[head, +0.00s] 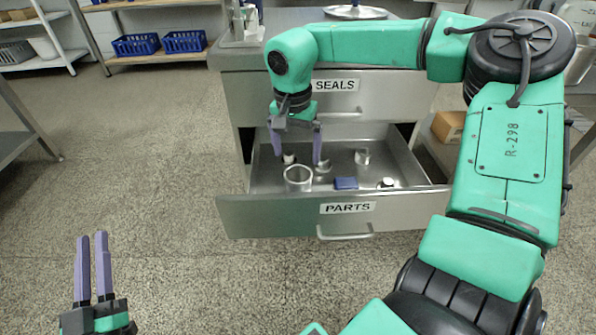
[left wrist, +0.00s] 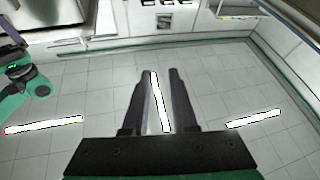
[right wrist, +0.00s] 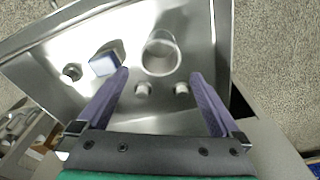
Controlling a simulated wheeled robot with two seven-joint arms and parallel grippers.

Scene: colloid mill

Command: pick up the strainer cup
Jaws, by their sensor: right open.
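A wide, round, open-topped metal cup (head: 298,179), which looks like the strainer cup, stands upright in the open PARTS drawer (head: 274,209), near its front wall. It also shows in the right wrist view (right wrist: 161,56), beyond and between the fingertips; no mesh can be made out. My right gripper (head: 297,158) points down over the drawer, open and empty. Its fingers are apart from the cup in the right wrist view (right wrist: 159,73). My left gripper (head: 92,236) is far from the drawer at lower left, its fingers a little apart with nothing between them.
The drawer also holds a blue block (head: 346,183), a small fitting (head: 387,183) at right, a metal part (head: 362,157) at the back and two small pieces near the right gripper. The closed SEALS drawer (head: 375,97) is above. Open floor (head: 150,150) lies left.

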